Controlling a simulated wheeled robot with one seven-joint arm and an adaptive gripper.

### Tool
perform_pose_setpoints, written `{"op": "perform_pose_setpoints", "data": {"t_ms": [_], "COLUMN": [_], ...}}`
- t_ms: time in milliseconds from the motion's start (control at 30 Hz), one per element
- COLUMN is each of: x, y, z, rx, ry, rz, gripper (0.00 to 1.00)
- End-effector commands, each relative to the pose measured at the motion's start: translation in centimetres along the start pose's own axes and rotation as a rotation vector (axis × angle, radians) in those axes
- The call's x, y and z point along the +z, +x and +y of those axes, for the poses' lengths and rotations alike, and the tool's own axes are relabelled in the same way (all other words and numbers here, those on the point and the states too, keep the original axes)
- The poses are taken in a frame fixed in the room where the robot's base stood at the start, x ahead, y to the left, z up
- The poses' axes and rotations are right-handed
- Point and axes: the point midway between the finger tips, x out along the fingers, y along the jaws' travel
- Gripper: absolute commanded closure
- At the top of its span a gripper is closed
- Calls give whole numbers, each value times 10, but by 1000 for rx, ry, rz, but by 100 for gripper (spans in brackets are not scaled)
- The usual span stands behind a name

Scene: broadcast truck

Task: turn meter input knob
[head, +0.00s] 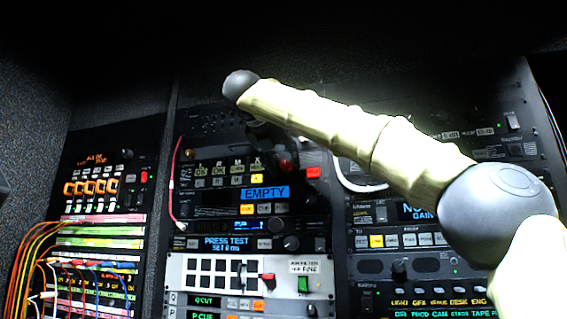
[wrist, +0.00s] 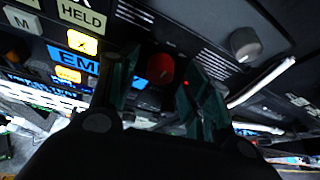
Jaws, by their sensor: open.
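No label in view reads as meter input, so I cannot tell which knob is the meter input knob. A round red knob (wrist: 160,68) on the dark panel shows between the fingers of my gripper (wrist: 157,82) in the wrist view. The fingers are spread and nothing is between them but open space in front of the panel; the distance to the knob is unclear. A grey knob (wrist: 245,44) sits to the right of the fingers. In the head view my gripper (head: 266,135) is a dark shape before the upper middle rack, partly hiding the panel, and the red knob (head: 287,162) shows just below it.
A blue EMPTY display (head: 265,193) lies below the gripper. A pale cable (head: 352,180) hangs right of it, also seen in the wrist view (wrist: 262,82). A patch bay (head: 95,250) with several coloured cords is at the left. A white button panel (head: 220,285) is lower down.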

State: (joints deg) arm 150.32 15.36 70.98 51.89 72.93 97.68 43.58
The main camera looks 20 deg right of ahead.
Motion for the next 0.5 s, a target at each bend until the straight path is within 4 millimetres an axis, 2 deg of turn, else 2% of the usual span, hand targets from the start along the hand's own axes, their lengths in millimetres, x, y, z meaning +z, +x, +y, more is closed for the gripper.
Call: {"op": "perform_pose_setpoints", "data": {"t_ms": [500], "x": [0], "y": [-88], "z": [0], "rx": [1], "ry": [0], "rz": [-3], "gripper": [51]}}
